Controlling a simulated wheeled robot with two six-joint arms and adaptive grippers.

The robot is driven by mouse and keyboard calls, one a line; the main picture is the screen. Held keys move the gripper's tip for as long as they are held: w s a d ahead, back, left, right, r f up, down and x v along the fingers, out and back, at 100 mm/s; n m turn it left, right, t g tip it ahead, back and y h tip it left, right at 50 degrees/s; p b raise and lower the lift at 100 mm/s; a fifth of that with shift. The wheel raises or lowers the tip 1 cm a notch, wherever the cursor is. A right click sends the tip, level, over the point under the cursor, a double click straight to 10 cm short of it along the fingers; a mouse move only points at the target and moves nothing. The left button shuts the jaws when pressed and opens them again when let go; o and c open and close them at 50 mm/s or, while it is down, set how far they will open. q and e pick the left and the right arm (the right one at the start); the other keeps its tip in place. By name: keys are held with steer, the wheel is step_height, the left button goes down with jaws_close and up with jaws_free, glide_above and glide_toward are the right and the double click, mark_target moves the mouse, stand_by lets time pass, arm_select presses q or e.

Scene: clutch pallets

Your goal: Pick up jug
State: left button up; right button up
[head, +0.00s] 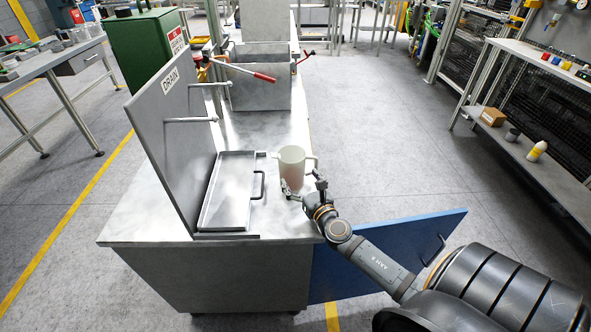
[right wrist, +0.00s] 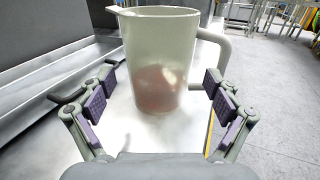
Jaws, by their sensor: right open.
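A whitish translucent jug (head: 291,168) stands upright on the metal bench top, near its right edge. It also shows large in the right wrist view (right wrist: 160,60), with a spout at upper left, a handle on the right and a reddish tint low in its body. My right gripper (head: 303,190) is at the near side of the jug. In the right wrist view its fingers (right wrist: 160,95) are spread wide, one on each side of the jug's lower part, with visible gaps. The right finger is below the handle. My left gripper is not in view.
A shallow metal drain tray (head: 229,190) with a handle lies left of the jug, beside an upright panel marked DRAIN (head: 178,130). A metal box (head: 262,88) with a red-handled lever stands behind. A blue door (head: 390,252) hangs open below the bench's right edge.

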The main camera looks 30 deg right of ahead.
mark_target(287, 159)
steer(key=shift+w+r, duration=0.1)
steer(key=shift+w, duration=0.2)
steer(key=w, duration=0.4)
steer(key=shift+w+d+p, duration=0.3)
steer(key=shift+w+p, duration=0.1)
steer(key=shift+s, duration=0.1)
steer(key=shift+c, duration=0.7)
steer(key=c, duration=1)
steer(key=shift+r, duration=0.15)
step_height(287, 159, up, 10)
steer(key=p, duration=0.8)
